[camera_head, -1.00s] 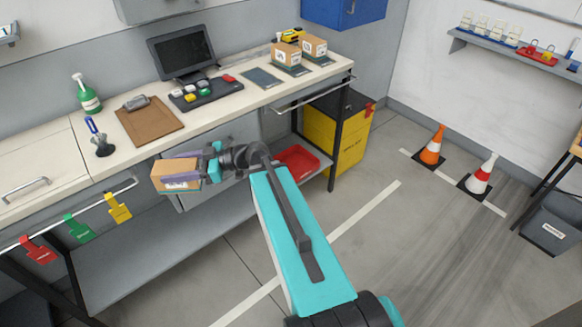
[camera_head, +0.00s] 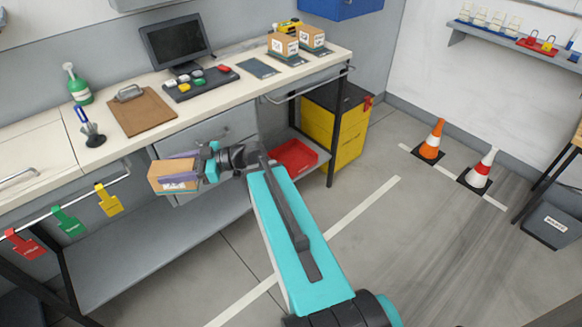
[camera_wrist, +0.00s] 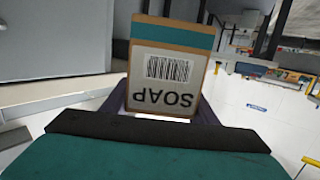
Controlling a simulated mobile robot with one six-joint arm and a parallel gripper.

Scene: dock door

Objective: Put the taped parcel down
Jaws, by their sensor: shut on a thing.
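The taped parcel (camera_head: 168,172) is a small brown cardboard box held in the air in front of the bench's front edge. In the wrist view the parcel (camera_wrist: 170,75) has a teal band of tape and a white label with a barcode and the word SOAP, upside down. My gripper (camera_head: 181,173) is shut on it, with purple fingers on its two sides. The bench (camera_head: 205,112) is pale-topped. A bare dark mat (camera_head: 258,67) lies on it, right of the keypad. Two other boxes (camera_head: 283,44) (camera_head: 312,36) stand on mats farther right.
A clipboard (camera_head: 143,115), a green bottle (camera_head: 79,88), a stamp-like tool (camera_head: 91,131) and a button pad (camera_head: 201,84) occupy the bench. A front rail (camera_head: 310,86) sticks out. Below are a red tray (camera_head: 294,156) and a yellow bin (camera_head: 333,128). Two cones (camera_head: 430,142) (camera_head: 480,172) stand right.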

